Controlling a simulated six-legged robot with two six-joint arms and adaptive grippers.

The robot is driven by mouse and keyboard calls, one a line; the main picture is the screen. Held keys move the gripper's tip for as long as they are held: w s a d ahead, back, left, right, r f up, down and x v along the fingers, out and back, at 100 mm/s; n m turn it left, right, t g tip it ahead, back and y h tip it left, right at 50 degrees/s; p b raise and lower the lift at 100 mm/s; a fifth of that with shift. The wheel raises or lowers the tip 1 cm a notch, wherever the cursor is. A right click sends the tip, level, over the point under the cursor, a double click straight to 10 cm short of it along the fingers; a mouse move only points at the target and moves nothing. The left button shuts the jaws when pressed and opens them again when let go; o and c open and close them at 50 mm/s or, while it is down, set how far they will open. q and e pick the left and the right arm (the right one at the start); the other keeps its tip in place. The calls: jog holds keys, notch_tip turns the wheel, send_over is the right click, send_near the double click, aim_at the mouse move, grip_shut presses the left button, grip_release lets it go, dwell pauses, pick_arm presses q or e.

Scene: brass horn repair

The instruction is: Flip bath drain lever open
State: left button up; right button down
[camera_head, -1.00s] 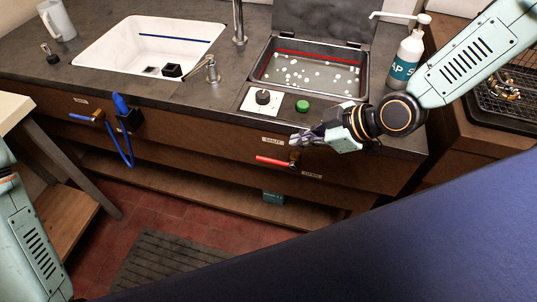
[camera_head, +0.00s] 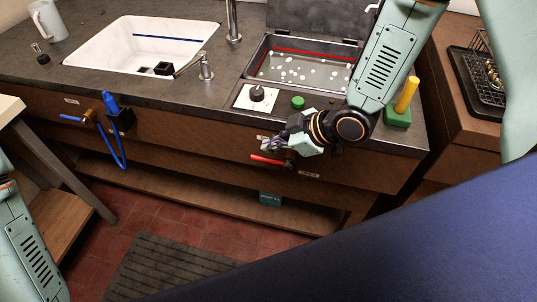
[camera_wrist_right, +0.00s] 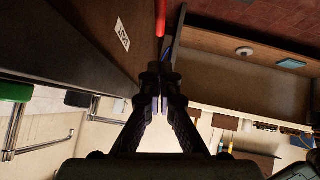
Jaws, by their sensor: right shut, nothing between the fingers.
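The red drain lever (camera_head: 266,159) sticks out to the left from its brass fitting on the cabinet front, below the metal bath (camera_head: 252,72). It lies roughly level. A small label (camera_head: 309,174) is to its lower right. My right gripper (camera_head: 270,146) is shut and empty, just above the lever and in front of the cabinet; it hides part of the fitting. In the right wrist view the red lever (camera_wrist_right: 161,18) shows at the top, beyond the shut fingertips (camera_wrist_right: 162,65), with a SHUT label (camera_wrist_right: 122,33) to the left. Contact cannot be told. My left gripper is out of view.
A white sink (camera_head: 110,45) is at left, with a blue lever (camera_head: 70,118) and a blue hose (camera_head: 122,150) below. A green button (camera_head: 298,102) and a black knob (camera_head: 257,93) sit before the bath. A yellow-handled green block (camera_head: 398,117) stands at right.

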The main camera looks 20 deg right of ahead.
aim_at(258, 157)
jog(key=f, duration=0.1)
jog(key=w+f, duration=0.1)
jog(key=f, duration=0.2)
jog(key=shift+w+a+f+b, duration=0.2)
jog(key=shift+w+a+b, duration=0.05)
jog(key=shift+b, duration=0.15)
jog(key=shift+d+f, duration=0.1)
jog(key=shift+f, duration=0.3)
